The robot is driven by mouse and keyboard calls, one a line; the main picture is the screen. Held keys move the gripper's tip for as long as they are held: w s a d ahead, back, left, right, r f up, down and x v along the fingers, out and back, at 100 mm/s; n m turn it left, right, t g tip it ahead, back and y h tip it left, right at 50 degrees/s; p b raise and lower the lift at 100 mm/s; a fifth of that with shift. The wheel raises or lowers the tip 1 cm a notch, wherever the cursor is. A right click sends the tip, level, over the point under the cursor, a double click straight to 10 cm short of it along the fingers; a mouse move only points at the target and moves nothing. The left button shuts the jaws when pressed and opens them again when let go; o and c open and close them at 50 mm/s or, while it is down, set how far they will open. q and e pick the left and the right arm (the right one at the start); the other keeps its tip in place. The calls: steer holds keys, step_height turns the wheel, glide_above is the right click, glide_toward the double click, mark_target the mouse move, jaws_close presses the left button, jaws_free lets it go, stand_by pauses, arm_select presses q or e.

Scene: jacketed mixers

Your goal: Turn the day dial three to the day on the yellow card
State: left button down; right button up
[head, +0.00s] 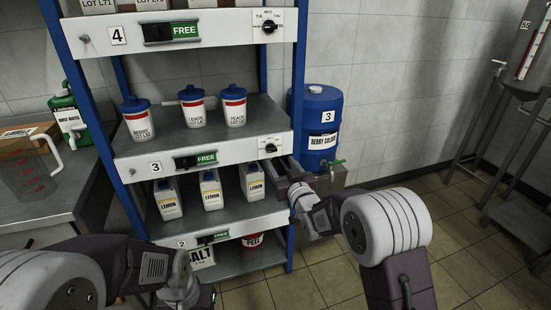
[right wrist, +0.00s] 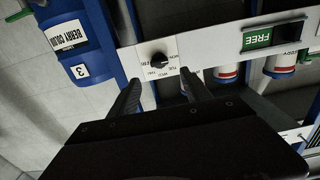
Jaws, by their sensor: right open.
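Day dial three (head: 270,147) is a black knob on a white plate at the right end of the shelf rail marked 3. It also shows in the right wrist view (right wrist: 158,60), with small day letters around it; I cannot tell which day it points to. My right gripper (head: 283,166) is open, just below and in front of this dial in the head view. In the right wrist view its two fingers (right wrist: 160,82) are spread, with the dial beyond and between their tips, apparently untouched. I see no yellow card. My left arm is at the bottom left, its fingers out of sight.
The upper rail, marked 4, has a similar dial (head: 268,26). A blue drum (head: 318,110) marked 3 stands right of the blue rack post. Lidded jars (head: 193,108) and lemon bottles (head: 211,192) stand on the shelves. Open floor lies to the right.

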mark_target(272, 150)
steer(key=x, duration=0.9)
steer(key=shift+b, duration=0.4)
steer(key=shift+s, duration=0.1)
jaws_close()
